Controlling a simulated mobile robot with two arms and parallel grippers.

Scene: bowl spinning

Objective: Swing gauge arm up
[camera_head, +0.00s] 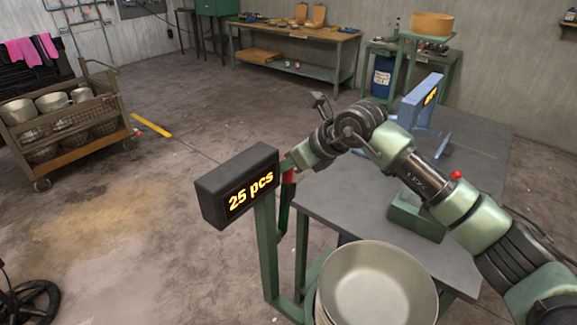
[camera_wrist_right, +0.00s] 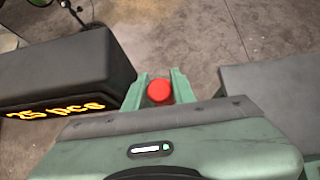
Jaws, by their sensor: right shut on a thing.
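My right gripper (camera_head: 288,167) is shut on a red knob (camera_head: 289,177) beside the dark display box reading "25 pcs" (camera_head: 238,186). The right wrist view shows the round red knob (camera_wrist_right: 158,91) between the two green fingers of my right gripper (camera_wrist_right: 159,84). A dark green bar (camera_head: 284,208) hangs below the knob next to the green display post; it looks like the gauge arm, though its joint is hard to make out. A stack of metal bowls (camera_head: 378,284) stands just below and to the right. My left gripper is not in view.
A grey-topped table (camera_head: 330,197) lies under my right arm, with a blue-grey display stand (camera_head: 422,100) at its back. A cart with pots (camera_head: 66,119) stands at the left. A workbench (camera_head: 294,40) is at the back. The floor at centre left is open.

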